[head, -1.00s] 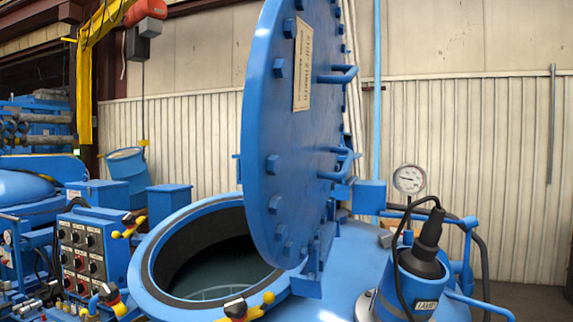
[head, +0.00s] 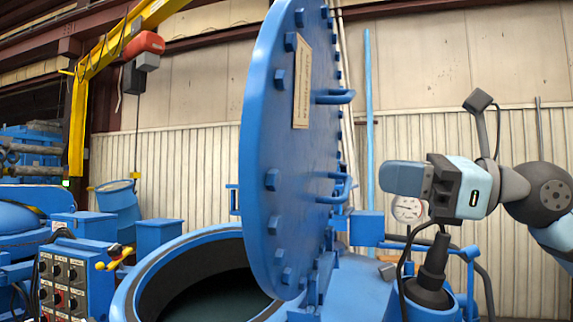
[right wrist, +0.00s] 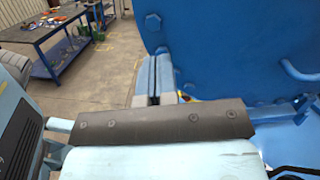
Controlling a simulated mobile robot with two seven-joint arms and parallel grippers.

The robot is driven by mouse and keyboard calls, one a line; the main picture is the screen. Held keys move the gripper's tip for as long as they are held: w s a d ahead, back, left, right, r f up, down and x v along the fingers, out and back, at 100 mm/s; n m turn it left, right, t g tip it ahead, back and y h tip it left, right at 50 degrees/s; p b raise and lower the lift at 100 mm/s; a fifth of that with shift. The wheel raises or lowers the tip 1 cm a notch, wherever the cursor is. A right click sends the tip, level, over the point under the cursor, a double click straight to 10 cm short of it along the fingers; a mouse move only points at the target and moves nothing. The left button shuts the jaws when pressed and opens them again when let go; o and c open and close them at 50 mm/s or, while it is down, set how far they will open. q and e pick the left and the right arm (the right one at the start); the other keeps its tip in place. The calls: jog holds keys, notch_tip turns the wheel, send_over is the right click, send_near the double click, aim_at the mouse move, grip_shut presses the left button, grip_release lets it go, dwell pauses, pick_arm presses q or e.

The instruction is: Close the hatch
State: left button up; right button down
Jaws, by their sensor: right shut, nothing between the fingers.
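The hatch (head: 290,150) is a round blue bolted lid that stands open, near upright, with two handles (head: 335,97) on its right face. Its hinge is at the bottom, beside the round vessel opening (head: 215,285), which is uncovered and dark inside. My right gripper (head: 386,178) is right of the hatch, apart from it in the head view, shut and empty. In the right wrist view its fingers (right wrist: 157,82) are together, with the blue hatch face (right wrist: 230,45) filling the right side. My left gripper is not in view.
A pressure gauge (head: 407,210) and a lamp fitting with a cable (head: 433,270) stand below my right gripper. A workbench (right wrist: 50,35) stands on open floor in the right wrist view.

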jog(key=r, duration=0.2)
jog(key=n+p, duration=0.1)
jog(key=p, duration=0.4)
send_near(275, 153)
jog(key=shift+t+h, duration=0.3)
jog(key=x, duration=0.7)
jog(key=shift+s+r, duration=0.15)
jog(key=shift+r, duration=0.2)
jog(key=shift+a+f, duration=0.1)
jog(key=shift+a, duration=0.2)
